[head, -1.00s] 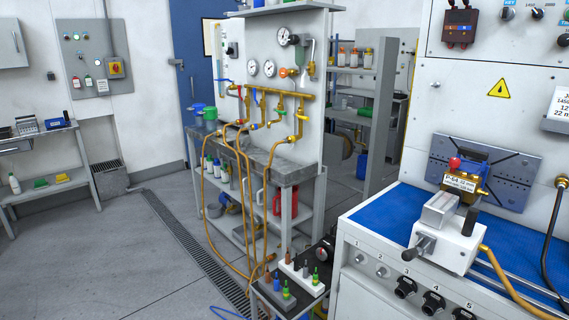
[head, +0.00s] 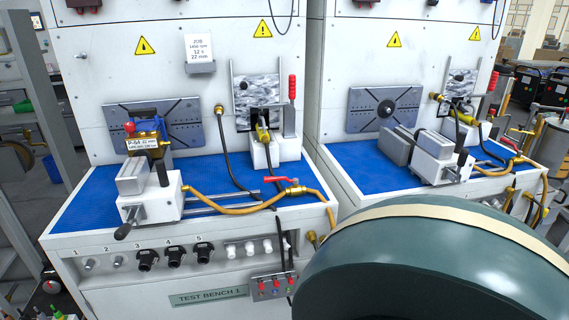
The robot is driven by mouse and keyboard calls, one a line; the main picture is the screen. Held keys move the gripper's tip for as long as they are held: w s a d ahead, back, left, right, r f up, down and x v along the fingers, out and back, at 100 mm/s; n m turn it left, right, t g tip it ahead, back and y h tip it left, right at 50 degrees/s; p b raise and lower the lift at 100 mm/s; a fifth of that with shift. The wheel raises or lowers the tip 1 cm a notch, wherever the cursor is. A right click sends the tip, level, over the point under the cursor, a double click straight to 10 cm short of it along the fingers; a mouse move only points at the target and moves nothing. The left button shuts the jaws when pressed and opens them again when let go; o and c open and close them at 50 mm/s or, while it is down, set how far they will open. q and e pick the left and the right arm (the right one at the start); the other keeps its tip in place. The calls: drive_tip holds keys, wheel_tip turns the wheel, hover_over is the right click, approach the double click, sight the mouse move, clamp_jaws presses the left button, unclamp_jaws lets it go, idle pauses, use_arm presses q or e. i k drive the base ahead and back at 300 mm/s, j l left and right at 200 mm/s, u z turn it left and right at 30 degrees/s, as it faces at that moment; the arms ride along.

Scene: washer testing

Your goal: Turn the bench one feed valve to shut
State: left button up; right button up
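Test bench 1 (head: 210,294) stands at the left and centre of the head view, named on its front plate. A small valve with a red lever (head: 277,179) and a brass body (head: 296,189) sits near the right front of its blue top. The lever lies about level and points left from the body. A yellow hose (head: 232,199) runs to the valve from the left and another stretch leads off to the right. I cannot tell from the lever whether the valve is open or shut. Neither of my grippers is in view.
A white vise (head: 158,205) with a tagged brass pump (head: 149,142) stands left on the bench. A fixture with an upright red handle (head: 292,88) stands behind the valve. A second bench (head: 343,165) adjoins at right. The lower right is blocked at close range.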

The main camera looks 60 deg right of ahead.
sight(266, 179)
drive_tip(key=z, duration=1.85)
